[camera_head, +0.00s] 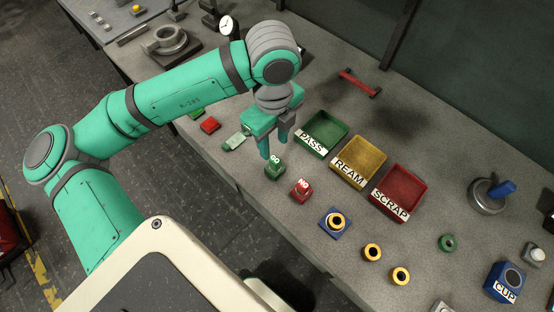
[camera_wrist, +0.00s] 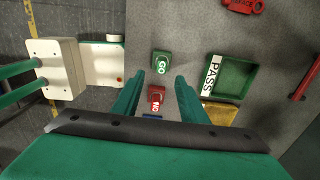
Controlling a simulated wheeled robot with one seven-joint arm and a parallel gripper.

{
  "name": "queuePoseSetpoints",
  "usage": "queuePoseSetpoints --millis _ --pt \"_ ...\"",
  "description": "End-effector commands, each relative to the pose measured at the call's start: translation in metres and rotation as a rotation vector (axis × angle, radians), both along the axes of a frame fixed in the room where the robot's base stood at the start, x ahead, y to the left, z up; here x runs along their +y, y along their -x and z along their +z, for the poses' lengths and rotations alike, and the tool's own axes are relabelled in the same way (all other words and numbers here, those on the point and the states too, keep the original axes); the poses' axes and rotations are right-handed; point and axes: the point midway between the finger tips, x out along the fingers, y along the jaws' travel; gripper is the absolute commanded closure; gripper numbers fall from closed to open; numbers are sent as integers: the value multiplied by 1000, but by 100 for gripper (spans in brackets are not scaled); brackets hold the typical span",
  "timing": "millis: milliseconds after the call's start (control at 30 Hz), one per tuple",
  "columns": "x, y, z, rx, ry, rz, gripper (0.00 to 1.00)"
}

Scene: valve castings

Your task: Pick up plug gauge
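No single piece is plainly marked as the plug gauge. A green block (camera_head: 275,167) labelled GO and a red block (camera_head: 301,189) labelled NO sit near the bench's front edge. In the wrist view the GO block (camera_wrist: 162,64) lies just ahead of the fingers, and the NO block (camera_wrist: 156,98) shows between them. A red bar with dark ends (camera_head: 360,83) lies farther back; it also shows at the wrist view's right edge (camera_wrist: 305,80). My gripper (camera_head: 274,147) is open and empty, above the bench near the GO block. Its fingers (camera_wrist: 159,78) are apart.
PASS (camera_head: 322,134), REAM (camera_head: 358,161) and SCRAP (camera_head: 399,192) trays stand in a row behind the blocks. A blue block with a yellow ring (camera_head: 335,223), loose yellow rings (camera_head: 372,253) and a CUP block (camera_head: 505,284) lie right. A grey casting (camera_head: 171,41) stands at the back left.

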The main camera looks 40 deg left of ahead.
Motion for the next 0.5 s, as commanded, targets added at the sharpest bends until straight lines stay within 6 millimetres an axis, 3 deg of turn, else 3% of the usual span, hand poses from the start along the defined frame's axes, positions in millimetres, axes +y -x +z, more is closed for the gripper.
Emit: queuePoseSetpoints --millis 200,500 --pt "-1 -1 -32 -2 2 0 61" --pt "-1 -1 -54 -3 3 0 61"
